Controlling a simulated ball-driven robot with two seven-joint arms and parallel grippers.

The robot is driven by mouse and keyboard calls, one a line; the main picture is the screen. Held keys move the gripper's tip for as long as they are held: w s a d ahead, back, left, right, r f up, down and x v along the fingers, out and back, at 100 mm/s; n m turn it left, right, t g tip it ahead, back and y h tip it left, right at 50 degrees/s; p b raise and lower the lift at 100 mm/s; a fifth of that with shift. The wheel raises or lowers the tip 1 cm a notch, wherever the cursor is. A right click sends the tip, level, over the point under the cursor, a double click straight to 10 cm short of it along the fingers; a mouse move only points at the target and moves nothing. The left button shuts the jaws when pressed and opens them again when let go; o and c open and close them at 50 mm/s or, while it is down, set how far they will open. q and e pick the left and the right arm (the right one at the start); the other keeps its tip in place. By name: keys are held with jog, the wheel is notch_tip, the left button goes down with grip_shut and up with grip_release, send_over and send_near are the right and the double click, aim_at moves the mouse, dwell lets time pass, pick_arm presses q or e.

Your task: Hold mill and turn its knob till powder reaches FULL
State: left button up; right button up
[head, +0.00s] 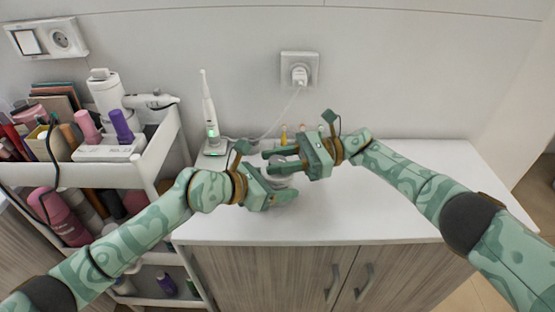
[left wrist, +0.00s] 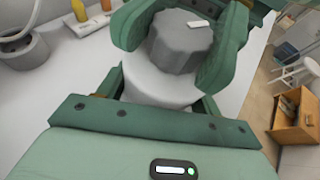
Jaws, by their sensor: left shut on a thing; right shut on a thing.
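The mill stands on the white countertop and is mostly covered by my grippers in the head view, where a bit of its pale body (head: 279,181) shows. In the left wrist view, it has a white round body (left wrist: 152,84) and a grey ridged knob (left wrist: 178,44) with a small white mark on top. My left gripper (head: 280,185) is shut on the body, low down. My right gripper (head: 270,161) is above it, its fingers on either side of the knob, shut on it. The powder and any FULL mark are hidden.
An electric toothbrush (head: 209,112) stands on its charger behind left, its cable running to a wall socket (head: 300,73). Small yellow and orange bottles (head: 283,133) stand behind the grippers. A loaded white cart (head: 165,150) is at left. The countertop (head: 400,215) at right is clear.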

jog(key=o, duration=1)
jog(key=shift+c, duration=0.2)
jog(key=v, duration=0.7)
jog(key=shift+d, duration=0.35)
